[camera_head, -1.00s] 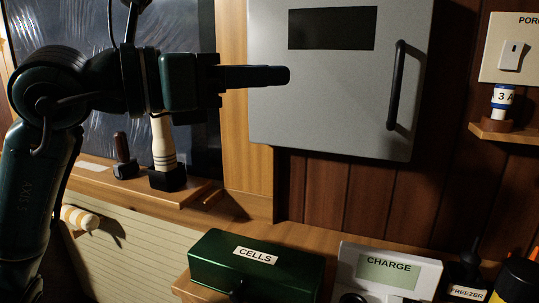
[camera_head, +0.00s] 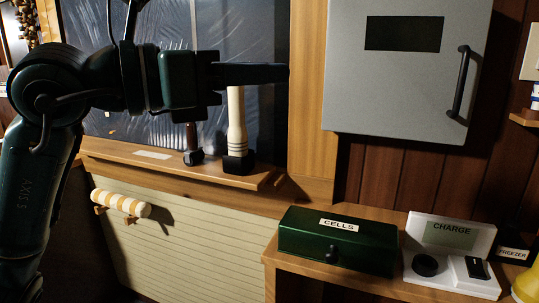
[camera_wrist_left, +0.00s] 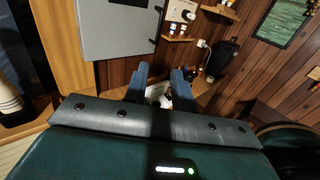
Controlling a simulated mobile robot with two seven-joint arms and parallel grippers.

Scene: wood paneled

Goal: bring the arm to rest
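My left gripper (camera_head: 284,73) reaches in from the left in the head view, with its fingers pointing right in front of the dark window. Seen side-on there, its fingers overlap. In the left wrist view its two fingers (camera_wrist_left: 161,78) stand apart with an empty gap between them, so it is open and holds nothing. It appears clear of the things around it, though its depth from the wall is hard to judge. My right gripper is in neither view.
A grey wall cabinet (camera_head: 400,88) hangs right of the gripper. A pale wooden pin (camera_head: 237,125) stands on the sill below the fingers. A green CELLS box (camera_head: 338,247) and a white CHARGE unit (camera_head: 449,270) sit on the counter. A striped roll (camera_head: 121,204) hangs lower left.

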